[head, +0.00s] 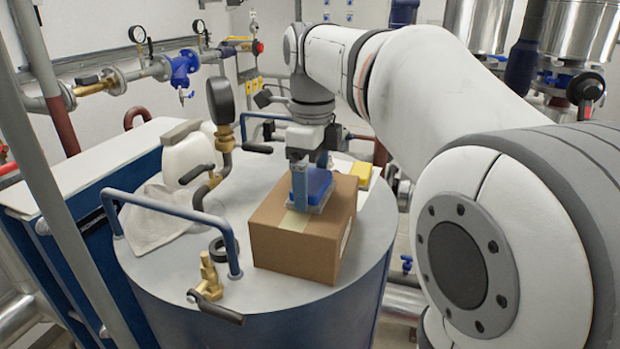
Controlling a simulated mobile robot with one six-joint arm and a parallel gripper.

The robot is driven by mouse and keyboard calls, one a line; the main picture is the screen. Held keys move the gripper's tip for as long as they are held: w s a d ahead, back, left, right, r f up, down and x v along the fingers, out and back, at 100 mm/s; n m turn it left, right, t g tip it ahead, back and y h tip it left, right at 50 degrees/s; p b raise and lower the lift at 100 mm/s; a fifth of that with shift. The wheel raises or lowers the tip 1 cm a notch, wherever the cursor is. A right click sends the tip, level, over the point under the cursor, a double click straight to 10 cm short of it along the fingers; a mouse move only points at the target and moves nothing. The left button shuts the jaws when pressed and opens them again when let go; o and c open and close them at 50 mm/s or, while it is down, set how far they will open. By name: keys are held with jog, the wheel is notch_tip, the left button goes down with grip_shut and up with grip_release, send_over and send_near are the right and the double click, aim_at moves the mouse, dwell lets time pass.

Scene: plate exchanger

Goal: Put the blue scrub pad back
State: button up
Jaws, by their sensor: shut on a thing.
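The blue scrub pad (319,183) is at the top of a brown cardboard box (296,249), which stands on the round grey tank top. My gripper (300,190) points down over the box and is shut on the pad. One finger shows on the pad's left side. The pad looks level, with a paler layer along its lower edge. I cannot tell whether it touches the box top or is slightly above it.
The tank top (262,185) also holds a white jug (188,158), a pale cloth (158,222), a black ring (222,249), a brass valve (208,277) and a yellow block (361,174). Blue handrails (172,207) and a gauge (221,102) rise at the left.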

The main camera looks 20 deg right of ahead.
aim_at(312, 179)
jog(key=shift+f, duration=0.2)
jog(key=o, duration=0.6)
notch_tip(312, 179, up, 12)
jog(key=shift+r, duration=0.1)
dwell(0.4)
